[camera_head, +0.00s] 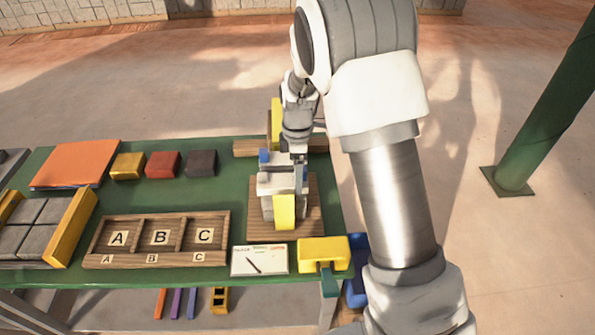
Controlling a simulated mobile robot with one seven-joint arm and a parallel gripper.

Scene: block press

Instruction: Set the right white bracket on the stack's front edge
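The stack (267,208) of grey blocks stands on a wooden board (310,225) at the right end of the green table. A yellow piece (284,212) stands upright against its front. A white piece (275,183), possibly a white bracket, lies across the top of the stack. I cannot tell left from right bracket here. My gripper (301,175) points down at the stack's right side, close to the white piece. Its fingers are small and partly hidden, so I cannot tell whether they are open or hold anything. A small blue part (264,156) shows just behind the stack.
A wooden tray (157,260) marked A, B, C stands left of the board. A card (259,260) and a yellow clamp-like block (324,253) lie at the front edge. Gold (127,165), red (163,164) and dark (201,163) blocks sit behind. A green post (550,110) stands right.

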